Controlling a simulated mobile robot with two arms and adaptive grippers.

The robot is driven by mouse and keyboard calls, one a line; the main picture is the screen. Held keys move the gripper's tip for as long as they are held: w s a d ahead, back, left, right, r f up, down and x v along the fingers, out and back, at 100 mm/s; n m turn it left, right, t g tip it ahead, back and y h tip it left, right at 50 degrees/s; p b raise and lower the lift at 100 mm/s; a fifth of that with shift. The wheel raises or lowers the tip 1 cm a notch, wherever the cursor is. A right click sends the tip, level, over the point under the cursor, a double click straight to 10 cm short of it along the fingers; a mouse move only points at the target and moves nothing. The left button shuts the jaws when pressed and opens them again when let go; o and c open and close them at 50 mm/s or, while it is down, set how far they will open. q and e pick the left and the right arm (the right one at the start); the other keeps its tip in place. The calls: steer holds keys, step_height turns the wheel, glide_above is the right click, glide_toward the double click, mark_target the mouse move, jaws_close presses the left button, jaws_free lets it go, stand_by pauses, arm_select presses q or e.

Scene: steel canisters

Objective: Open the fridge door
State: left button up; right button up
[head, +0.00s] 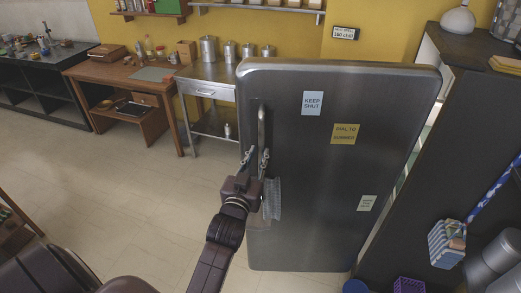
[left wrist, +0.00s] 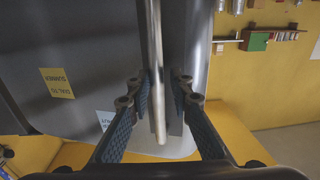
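The grey steel fridge door (head: 325,215) fills the middle of the head view and carries several paper labels. Its long vertical handle (head: 262,125) is near the left edge. My left gripper (head: 256,160) is at the lower part of the handle. In the left wrist view, the handle (left wrist: 156,70) runs between the two fingers of my left gripper (left wrist: 161,95). The fingers are apart, with a visible gap on the handle's right side; contact on its left side is unclear. My right gripper is not in view.
A steel table (head: 205,72) with canisters and a wooden desk (head: 125,72) stand left of the fridge. A dark cabinet (head: 455,130) stands close on the right, with a striped box (head: 445,245) near it. The floor (head: 130,200) left of the fridge is clear.

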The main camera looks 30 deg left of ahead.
arm_select(q)
steer(key=shift+v, duration=2.15)
